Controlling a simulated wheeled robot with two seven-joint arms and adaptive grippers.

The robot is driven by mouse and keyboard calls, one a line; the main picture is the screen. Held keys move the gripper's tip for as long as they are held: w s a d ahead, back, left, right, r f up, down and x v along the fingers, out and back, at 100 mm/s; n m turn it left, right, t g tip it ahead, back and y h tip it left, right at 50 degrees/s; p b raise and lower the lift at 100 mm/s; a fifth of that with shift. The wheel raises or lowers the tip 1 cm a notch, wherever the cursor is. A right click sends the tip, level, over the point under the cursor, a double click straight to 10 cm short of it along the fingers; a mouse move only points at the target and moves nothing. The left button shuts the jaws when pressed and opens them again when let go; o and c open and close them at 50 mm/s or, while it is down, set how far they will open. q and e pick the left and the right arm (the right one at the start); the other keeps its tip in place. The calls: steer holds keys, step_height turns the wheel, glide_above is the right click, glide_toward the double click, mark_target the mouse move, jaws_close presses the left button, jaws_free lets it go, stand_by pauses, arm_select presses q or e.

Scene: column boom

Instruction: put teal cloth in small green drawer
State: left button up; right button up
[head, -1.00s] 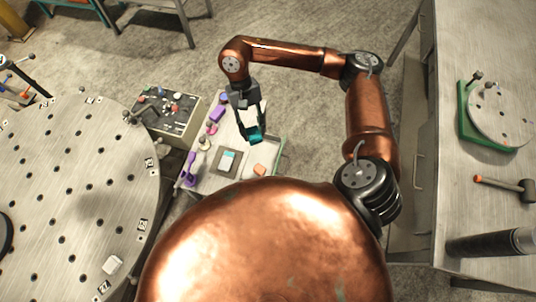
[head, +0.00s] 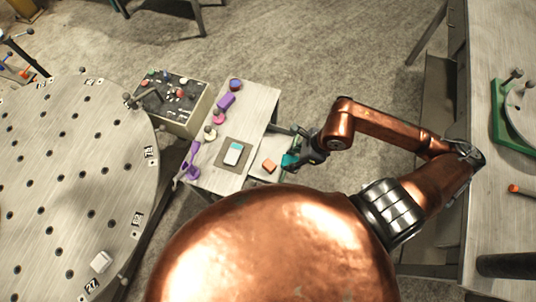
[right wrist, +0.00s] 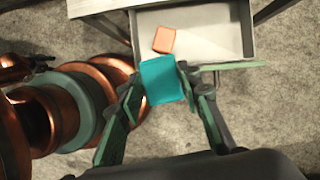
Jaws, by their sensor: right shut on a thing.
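The teal cloth (head: 289,161) is a small, block-like teal piece held in my right gripper (head: 294,157). In the right wrist view the cloth (right wrist: 160,80) sits between the two fingers (right wrist: 156,88), which are shut on it. The small green drawer (head: 270,157) is pulled open from the side of the small table. In the right wrist view, the drawer (right wrist: 215,35) has a grey tray and a green front edge. The cloth is at the drawer's front edge, overlapping it in view; its height above is unclear. My left gripper is not in view.
An orange block (right wrist: 164,39) lies inside the drawer. The small table (head: 255,105) holds a dark mat (head: 222,158) with a teal-and-white item, plus several purple pieces. A control box (head: 172,100) and a round perforated table (head: 70,190) stand left. A workbench (head: 500,215) stands right.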

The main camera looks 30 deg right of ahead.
steer(key=shift+s+d+f+m, duration=0.2)
steer(key=shift+s+m, duration=0.05)
steer(key=shift+m, duration=0.35)
steer(key=shift+w+d+f, duration=0.1)
steer(key=shift+w, duration=0.25)
steer(key=w+d+f+b, duration=0.2)
steer(key=w+f, duration=0.1)
steer(key=w, duration=0.4)
glide_toward(275, 144)
steer(key=shift+w+a+f+b, duration=0.1)
steer(key=shift+a+b, duration=0.3)
steer(key=shift+a, duration=0.55)
steer(key=shift+w+f, duration=0.3)
steer(key=shift+f, duration=0.1)
step_height(275, 144, down, 3)
steer(key=shift+w+d+f+b, duration=0.1)
steer(key=shift+f+b, duration=0.1)
steer(key=shift+b, duration=0.25)
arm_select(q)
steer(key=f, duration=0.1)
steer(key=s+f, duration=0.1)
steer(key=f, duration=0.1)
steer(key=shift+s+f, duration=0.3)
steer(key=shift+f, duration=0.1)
